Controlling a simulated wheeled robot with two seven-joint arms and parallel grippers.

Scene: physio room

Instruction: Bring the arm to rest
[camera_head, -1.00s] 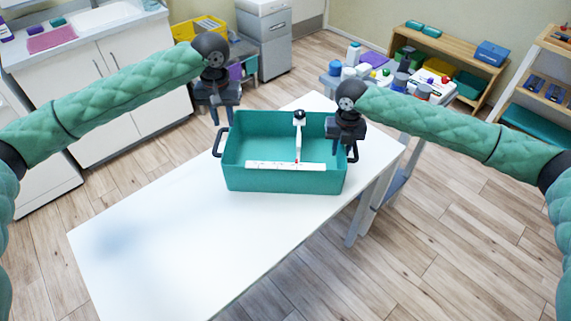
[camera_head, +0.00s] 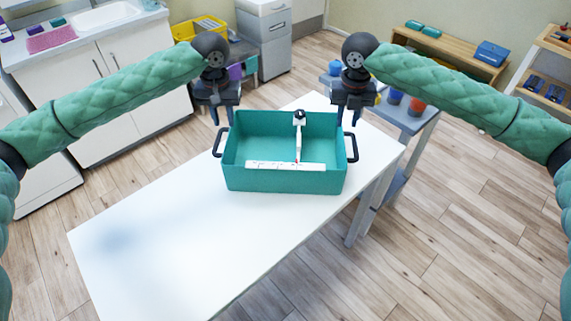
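My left gripper (camera_head: 222,115) is open and empty, above and behind the left handle of a teal tub (camera_head: 285,181). My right gripper (camera_head: 347,115) is open and empty, raised near the tub's back right corner. It looks clear of the tub's right handle (camera_head: 352,148). The tub stands upright on a white table (camera_head: 190,235). A white goniometer-like tool (camera_head: 285,166) with a dark knob (camera_head: 300,115) lies inside it.
A grey trolley (camera_head: 412,120) with several coloured cups stands behind the table at the right, partly hidden by my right arm. A wooden shelf (camera_head: 450,48) is at the back. A sink counter (camera_head: 85,40) is at the left. The table's front is clear.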

